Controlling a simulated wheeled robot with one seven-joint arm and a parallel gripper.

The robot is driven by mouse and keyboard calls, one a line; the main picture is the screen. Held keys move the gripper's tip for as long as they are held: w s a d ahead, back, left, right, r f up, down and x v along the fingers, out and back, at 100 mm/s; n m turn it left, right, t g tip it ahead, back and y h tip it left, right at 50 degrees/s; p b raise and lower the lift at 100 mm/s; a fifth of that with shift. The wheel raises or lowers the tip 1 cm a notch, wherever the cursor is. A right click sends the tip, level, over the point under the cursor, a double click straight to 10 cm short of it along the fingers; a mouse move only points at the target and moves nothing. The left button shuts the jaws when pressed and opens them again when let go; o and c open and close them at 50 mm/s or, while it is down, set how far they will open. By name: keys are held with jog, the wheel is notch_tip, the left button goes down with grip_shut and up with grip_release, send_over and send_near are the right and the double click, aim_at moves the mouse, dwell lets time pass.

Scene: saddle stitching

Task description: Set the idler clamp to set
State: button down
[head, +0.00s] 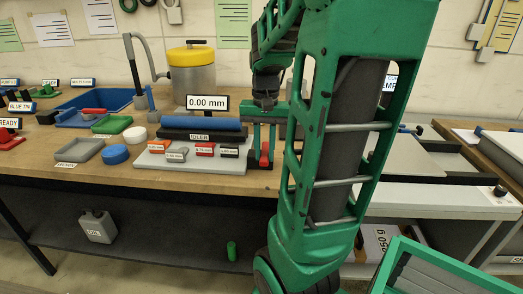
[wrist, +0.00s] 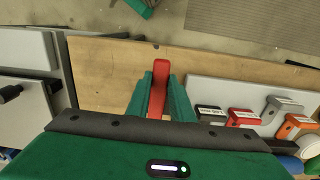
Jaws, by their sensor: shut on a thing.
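The idler unit has a blue roller (head: 200,124) over a dark bar labelled IDLER (head: 199,136), with a display (head: 207,103) above it reading 0.00 mm. A red clamp lever (head: 265,153) stands at the right end of the unit; it also shows in the wrist view (wrist: 158,82), pointing towards the bench's front edge. My gripper (head: 265,138) is over the lever. In the wrist view my gripper (wrist: 159,98) has its two green fingers on either side of the red lever, shut on it. The lever's base is hidden under my gripper body.
A grey plate (head: 190,161) in front of the roller carries several labelled gauge blocks (head: 205,149) in red, grey and black. A blue puck (head: 115,154), a grey tray (head: 79,150) and a yellow-lidded pot (head: 191,68) stand further left. Bare wood (wrist: 100,75) lies beside the lever.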

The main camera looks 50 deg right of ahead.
aim_at(262, 155)
jog(key=shift+w+r, duration=0.2)
jog(key=shift+w, duration=0.15)
jog(key=c, duration=1.6)
grip_release()
jog(key=shift+o, duration=0.2)
jog(key=shift+f, duration=0.1)
jog(key=shift+s, duration=0.1)
notch_tip(262, 155, up, 11)
jog(key=shift+f, duration=0.15)
